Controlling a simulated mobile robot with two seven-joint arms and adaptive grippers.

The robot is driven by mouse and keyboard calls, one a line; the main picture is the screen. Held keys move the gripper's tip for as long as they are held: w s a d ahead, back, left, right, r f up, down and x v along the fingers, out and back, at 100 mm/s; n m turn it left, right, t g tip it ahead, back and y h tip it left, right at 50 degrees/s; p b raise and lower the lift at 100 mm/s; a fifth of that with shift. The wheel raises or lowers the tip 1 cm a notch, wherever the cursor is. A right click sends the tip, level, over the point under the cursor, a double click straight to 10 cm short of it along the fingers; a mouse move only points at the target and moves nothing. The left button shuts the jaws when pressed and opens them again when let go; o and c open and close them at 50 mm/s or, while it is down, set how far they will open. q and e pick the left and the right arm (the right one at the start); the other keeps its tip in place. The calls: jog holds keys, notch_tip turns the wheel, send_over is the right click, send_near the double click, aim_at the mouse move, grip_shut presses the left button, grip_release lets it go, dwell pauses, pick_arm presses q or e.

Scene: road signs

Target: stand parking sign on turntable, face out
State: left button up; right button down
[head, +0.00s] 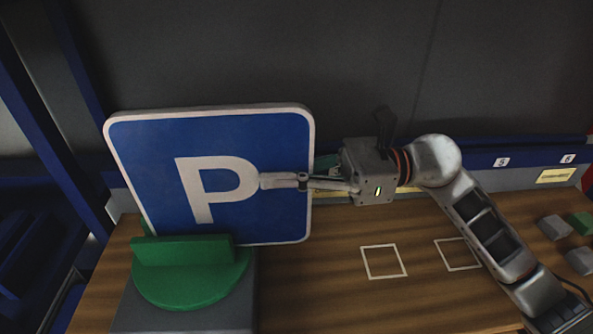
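The parking sign (165,165) is a blue square plate with a white border and a white P. It stands nearly upright, slightly tilted in the picture, with its P side toward the camera. Its lower left edge is behind the raised bar of the green round turntable (190,285), which sits on a grey block. My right gripper (268,181) reaches in from the right, with one finger across the front of the sign near the P. The other finger is hidden behind the sign, and the gripper appears closed on the plate. My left gripper is not in view.
The wooden table has two white square outlines (383,262) right of the turntable, with bare wood around them. Grey blocks and a green block (582,222) lie at the far right. A blue rail with small labels (501,162) runs along the back.

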aim_at(222, 185)
jog(key=a, duration=0.5)
jog(key=shift+r+p, duration=0.2)
jog(key=shift+p, duration=0.2)
jog(key=shift+a+f+p, duration=0.1)
jog(key=shift+a+p, duration=0.2)
jog(key=shift+a, duration=1.45)
jog(key=shift+f+b, duration=0.45)
jog(key=shift+f, duration=0.1)
jog(key=c, duration=2.2)
grip_release()
jog(key=shift+d+f, duration=0.1)
jog(key=shift+f, duration=0.05)
jog(key=shift+d, duration=0.2)
jog(key=d, duration=1.1)
jog(key=shift+w+d, duration=0.25)
